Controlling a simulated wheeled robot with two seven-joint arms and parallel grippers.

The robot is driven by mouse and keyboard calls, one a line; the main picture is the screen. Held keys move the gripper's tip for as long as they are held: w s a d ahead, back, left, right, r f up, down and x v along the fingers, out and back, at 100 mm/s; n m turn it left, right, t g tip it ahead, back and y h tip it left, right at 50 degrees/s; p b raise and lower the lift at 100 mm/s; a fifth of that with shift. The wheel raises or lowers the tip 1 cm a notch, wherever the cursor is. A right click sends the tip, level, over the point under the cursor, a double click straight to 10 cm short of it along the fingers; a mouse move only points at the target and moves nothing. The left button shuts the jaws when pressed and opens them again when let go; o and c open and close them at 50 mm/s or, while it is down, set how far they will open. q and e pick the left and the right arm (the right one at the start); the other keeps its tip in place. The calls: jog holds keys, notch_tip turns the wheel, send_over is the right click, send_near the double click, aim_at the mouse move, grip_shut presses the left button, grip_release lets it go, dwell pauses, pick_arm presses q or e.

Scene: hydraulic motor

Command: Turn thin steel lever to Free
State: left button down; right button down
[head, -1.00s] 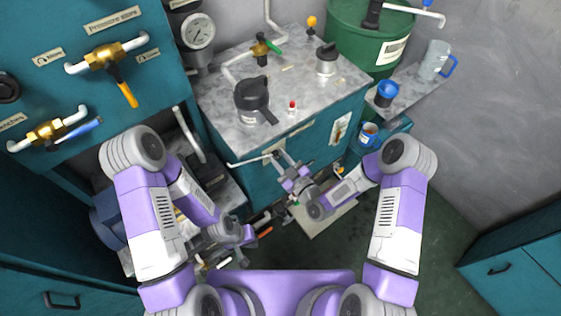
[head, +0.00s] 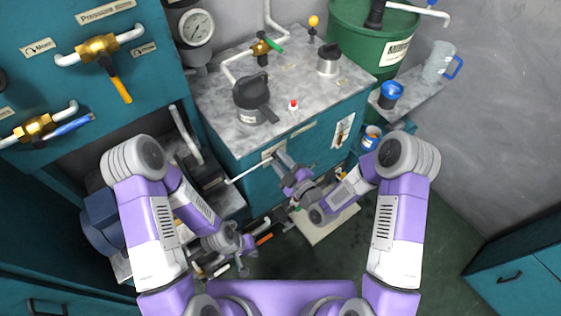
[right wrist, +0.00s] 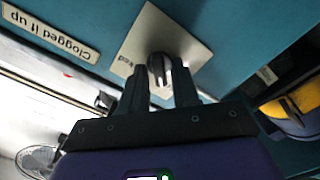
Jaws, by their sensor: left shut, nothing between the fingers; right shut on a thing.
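The thin steel lever (head: 247,170) is a pale rod on the front of the teal cabinet, sloping down to the left in the head view. My right gripper (head: 277,157) is at its right end, against the cabinet front. In the right wrist view my right gripper (right wrist: 158,88) is closed around a small dark knob (right wrist: 158,68) in front of a steel plate (right wrist: 185,40). The plate's lettering is mostly hidden. A label (right wrist: 50,28) reads "Clogged it up". My left gripper (head: 243,268) is shut and empty, low and clear of the lever.
The cabinet top (head: 220,100) holds a dark kettle (head: 250,92), a red button (head: 293,104) and a small pot (head: 328,58). Brass valves (head: 95,48) are on the left panel. Tools lie low beside my left gripper.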

jog(key=shift+f, duration=0.15)
jog(key=c, duration=1.1)
grip_release()
jog(key=shift+c, duration=0.2)
jog(key=v, duration=0.7)
jog(key=shift+s+d+p, duration=0.25)
jog(key=shift+p, duration=0.2)
